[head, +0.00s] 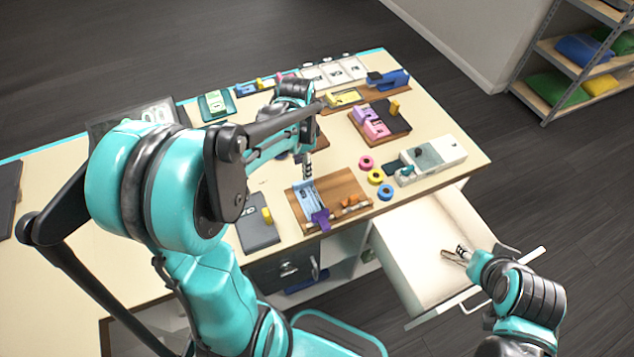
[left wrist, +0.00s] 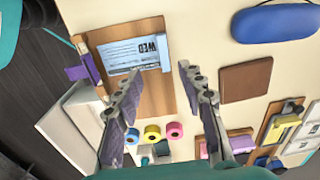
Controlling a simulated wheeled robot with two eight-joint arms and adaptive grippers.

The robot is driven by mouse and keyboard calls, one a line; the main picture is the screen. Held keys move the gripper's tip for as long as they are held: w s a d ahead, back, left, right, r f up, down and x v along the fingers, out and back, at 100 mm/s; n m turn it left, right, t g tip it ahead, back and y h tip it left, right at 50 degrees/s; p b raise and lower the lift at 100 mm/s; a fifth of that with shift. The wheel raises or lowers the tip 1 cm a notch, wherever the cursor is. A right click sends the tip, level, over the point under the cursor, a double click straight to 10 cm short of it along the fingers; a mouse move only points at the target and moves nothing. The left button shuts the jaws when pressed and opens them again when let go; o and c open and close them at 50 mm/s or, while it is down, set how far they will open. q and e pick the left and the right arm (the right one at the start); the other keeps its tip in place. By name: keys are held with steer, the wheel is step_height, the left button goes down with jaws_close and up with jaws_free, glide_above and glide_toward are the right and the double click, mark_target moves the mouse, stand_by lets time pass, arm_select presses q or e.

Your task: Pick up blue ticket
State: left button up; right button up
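The blue ticket (left wrist: 130,55), printed WED, lies on a wooden board (left wrist: 158,98); in the head view the ticket (head: 304,194) is at the board's left part. My left gripper (left wrist: 160,70) is open and empty, with its fingers pointing down over the board. In the left wrist view one fingertip is close to the ticket's lower edge and the other is to the right of the ticket. I cannot tell the exact height above it. My right gripper (head: 456,254) is over the open drawer at the lower right; its fingers look apart and empty.
A purple clip (head: 320,219) is at the board's front edge. Pink, yellow and blue tape rolls (head: 375,177) stand right of the board. A dark clipboard (head: 259,222) lies to its left. The white drawer (head: 400,235) is pulled out below the table.

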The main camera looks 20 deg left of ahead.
mark_target(302, 181)
arm_select(q)
steer(key=shift+w+f, duration=0.15)
steer(key=shift+w, duration=0.1)
steer(key=shift+w+f, duration=0.1)
steer(key=shift+f, duration=0.2)
steer(key=f, duration=0.2)
steer(key=f+b, duration=0.1)
steer(key=f, duration=0.2)
steer(key=f+b, duration=0.1)
steer(key=f, duration=0.1)
steer(key=shift+a+f, duration=0.25)
steer(key=shift+a, duration=0.05)
steer(key=shift+r, duration=0.1)
steer(key=c, duration=0.9)
